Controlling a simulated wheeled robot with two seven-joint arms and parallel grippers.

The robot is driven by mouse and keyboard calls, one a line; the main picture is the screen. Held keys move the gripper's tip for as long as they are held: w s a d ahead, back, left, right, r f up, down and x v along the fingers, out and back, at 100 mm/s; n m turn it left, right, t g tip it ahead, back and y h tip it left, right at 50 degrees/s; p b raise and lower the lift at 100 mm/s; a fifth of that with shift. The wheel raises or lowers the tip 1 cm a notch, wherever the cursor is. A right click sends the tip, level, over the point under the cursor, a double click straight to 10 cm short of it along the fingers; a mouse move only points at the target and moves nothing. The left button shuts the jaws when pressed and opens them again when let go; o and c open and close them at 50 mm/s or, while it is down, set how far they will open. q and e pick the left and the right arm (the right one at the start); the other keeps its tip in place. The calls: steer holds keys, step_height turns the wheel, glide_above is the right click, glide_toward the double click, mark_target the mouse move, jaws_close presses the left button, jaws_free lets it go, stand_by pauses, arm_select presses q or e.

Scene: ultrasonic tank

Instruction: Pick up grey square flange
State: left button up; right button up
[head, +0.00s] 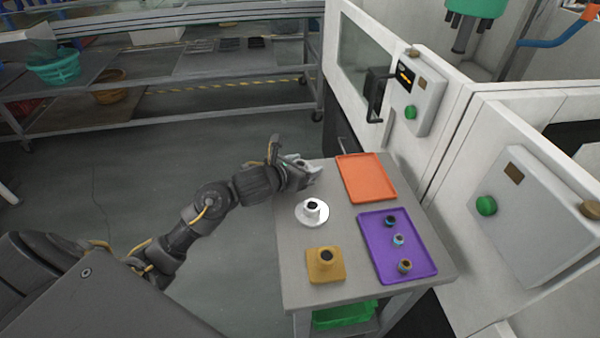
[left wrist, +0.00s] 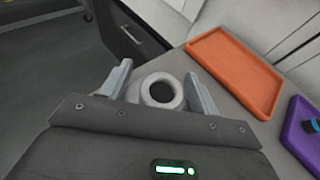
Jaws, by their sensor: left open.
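A grey flange (left wrist: 160,92) with a round collar and dark bore shows in the left wrist view. It stands between the two fingers of my left gripper (left wrist: 160,82), which are open on either side of the collar. My palm hides most of its base, so I cannot tell its full outline. In the head view my left gripper (head: 308,168) is at the table's far left corner, and I cannot clearly make out the grey flange there. My right gripper is not in view.
On the grey table (head: 292,283) are a white round flange (head: 312,219), a yellow square flange (head: 314,273), an empty orange tray (head: 366,178) and a purple tray (head: 378,247) holding 3 small parts. A white machine (head: 455,150) borders the table's right side.

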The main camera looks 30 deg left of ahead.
arm_select(q)
steer(key=c, duration=1.2)
